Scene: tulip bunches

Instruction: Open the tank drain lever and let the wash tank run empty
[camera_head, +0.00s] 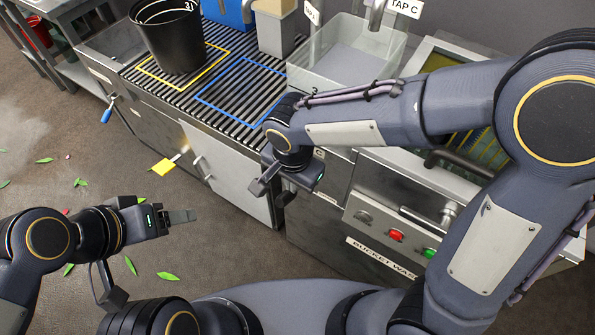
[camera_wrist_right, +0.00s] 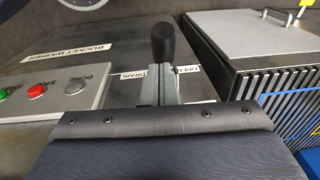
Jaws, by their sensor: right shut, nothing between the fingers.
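In the right wrist view, the drain lever's black knob (camera_wrist_right: 163,43) stands just beyond my right gripper (camera_wrist_right: 157,88). The gripper's two grey fingers are together with nothing between them, and they hide the lever's lower part. A DRAIN label (camera_wrist_right: 132,93) lies left of the fingers and an OPEN label (camera_wrist_right: 186,69) to the right.
The bucket washer panel with a red button (camera_head: 396,235) and a green button (camera_head: 429,252) is right of my right gripper. A black bucket (camera_head: 168,38) stands on the slatted counter (camera_head: 222,62) inside a yellow outline. A blue handle (camera_head: 107,110) sticks out at left. Leaves litter the floor.

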